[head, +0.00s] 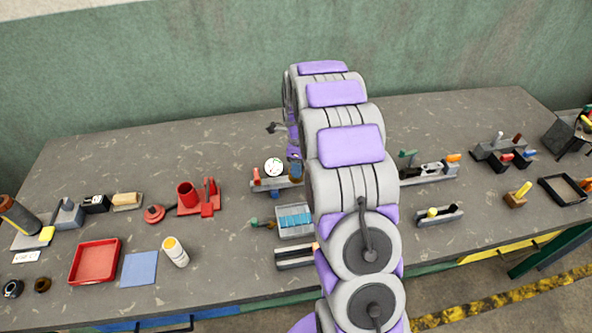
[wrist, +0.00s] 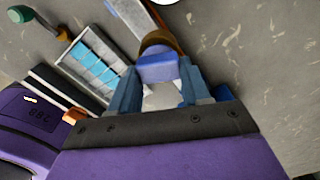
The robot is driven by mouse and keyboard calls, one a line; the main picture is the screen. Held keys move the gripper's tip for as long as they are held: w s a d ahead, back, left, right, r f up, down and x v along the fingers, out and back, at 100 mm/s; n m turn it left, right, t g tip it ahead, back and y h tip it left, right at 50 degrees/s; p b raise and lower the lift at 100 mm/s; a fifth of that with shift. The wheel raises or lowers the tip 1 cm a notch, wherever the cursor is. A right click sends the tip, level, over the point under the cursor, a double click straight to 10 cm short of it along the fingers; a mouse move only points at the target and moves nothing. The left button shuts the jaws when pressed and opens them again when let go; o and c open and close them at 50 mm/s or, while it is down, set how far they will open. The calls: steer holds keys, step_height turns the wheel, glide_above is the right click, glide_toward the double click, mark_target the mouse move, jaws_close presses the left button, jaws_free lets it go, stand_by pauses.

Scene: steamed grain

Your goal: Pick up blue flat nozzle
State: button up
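In the wrist view, a blue piece (wrist: 157,70) with a brown rounded part beyond it lies between the two fingers of my gripper (wrist: 158,80); it looks like the blue flat nozzle. The fingers stand apart, one on each side of it. I cannot tell whether they touch it. In the head view, a small blue and brown piece (head: 295,170) shows at the right of a grey rack (head: 270,184), just left of my arm. My arm hides most of my gripper there.
A grey tray with blue pieces (head: 294,220) and a green-handled tool (head: 262,223) lie nearer. A red-handled tool (head: 257,177) stands at the rack's left. A white round dial (head: 273,167) is behind. A red tray (head: 95,261) and white bottle (head: 175,251) are left.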

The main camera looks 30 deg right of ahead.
jaws_close()
steer(key=shift+w+r+p, duration=0.15)
steer(key=shift+r+p, duration=0.15)
steer(key=shift+r, duration=0.35)
step_height(320, 180, up, 3)
steer(key=shift+f+p, duration=0.15)
steer(key=shift+p, duration=0.2)
steer(key=s+a+p, duration=0.1)
steer(key=s+a, duration=0.1)
steer(key=s, duration=0.5)
steer(key=s+a+r+p, duration=0.1)
steer(key=s+a, duration=0.1)
steer(key=s, duration=0.6)
steer(key=shift+s+a, duration=0.3)
steer(key=shift+a, duration=0.05)
